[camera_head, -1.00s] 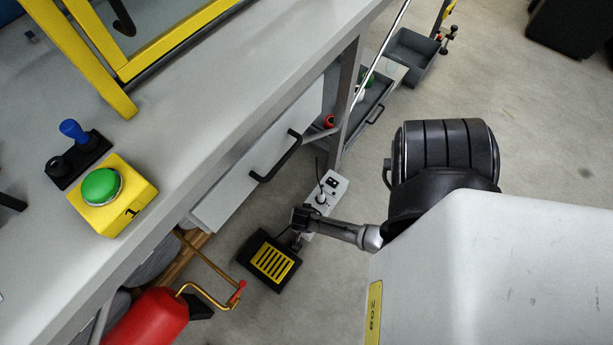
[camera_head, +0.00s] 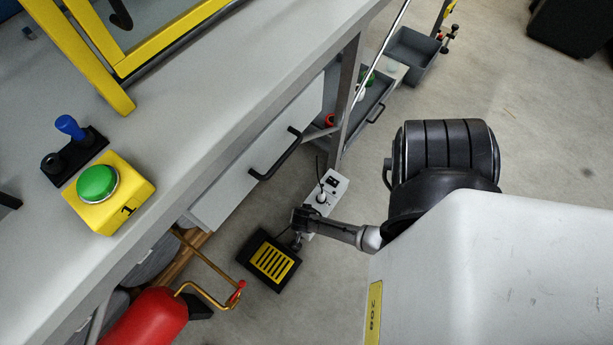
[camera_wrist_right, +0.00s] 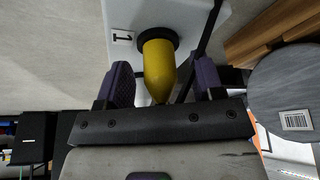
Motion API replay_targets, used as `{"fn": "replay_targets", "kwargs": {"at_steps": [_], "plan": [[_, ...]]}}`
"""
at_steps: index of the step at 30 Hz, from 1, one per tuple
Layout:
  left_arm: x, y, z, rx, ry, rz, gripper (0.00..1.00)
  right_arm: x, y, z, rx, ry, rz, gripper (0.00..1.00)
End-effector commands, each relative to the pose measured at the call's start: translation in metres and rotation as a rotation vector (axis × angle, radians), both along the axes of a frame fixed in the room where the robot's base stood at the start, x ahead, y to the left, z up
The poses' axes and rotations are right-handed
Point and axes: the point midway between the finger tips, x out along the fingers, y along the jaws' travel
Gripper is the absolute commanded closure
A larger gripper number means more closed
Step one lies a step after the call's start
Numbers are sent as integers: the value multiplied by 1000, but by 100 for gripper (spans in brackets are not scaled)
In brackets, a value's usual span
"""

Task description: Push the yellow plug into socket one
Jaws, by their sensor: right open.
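In the right wrist view the yellow plug (camera_wrist_right: 160,70) stands at the dark ring of socket one (camera_wrist_right: 157,40), beside a label marked 1. I cannot tell how deep it sits. My right gripper (camera_wrist_right: 160,82) is open, with one purple-padded finger on each side of the plug and visible gaps between. In the head view my right gripper (camera_head: 301,217) is low, at the near end of the white socket strip (camera_head: 334,186) on the floor. The yellow plug cannot be made out there. My left gripper is not in view.
A black pedal with yellow bars (camera_head: 271,262) lies beside the strip. The workbench (camera_head: 215,105) with a drawer handle (camera_head: 276,156) overhangs close by. A red extinguisher (camera_head: 145,320) stands at lower left. Grey bins (camera_head: 412,58) stand farther back. Open floor lies right of the strip.

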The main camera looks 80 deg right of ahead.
Motion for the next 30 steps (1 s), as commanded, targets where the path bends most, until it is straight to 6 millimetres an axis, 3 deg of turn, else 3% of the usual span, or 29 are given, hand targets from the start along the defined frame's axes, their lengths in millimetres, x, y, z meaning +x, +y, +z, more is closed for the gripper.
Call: {"fn": "replay_targets", "kwargs": {"at_steps": [5, 21, 30], "plan": [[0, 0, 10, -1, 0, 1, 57, 0, 4, 12, 1, 0, 0, 38], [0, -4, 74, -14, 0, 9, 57, -1, 42, 104, 2, -1, -2, 38], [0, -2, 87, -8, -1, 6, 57, -1, 52, 126, 1, 0, 0, 38]]}}
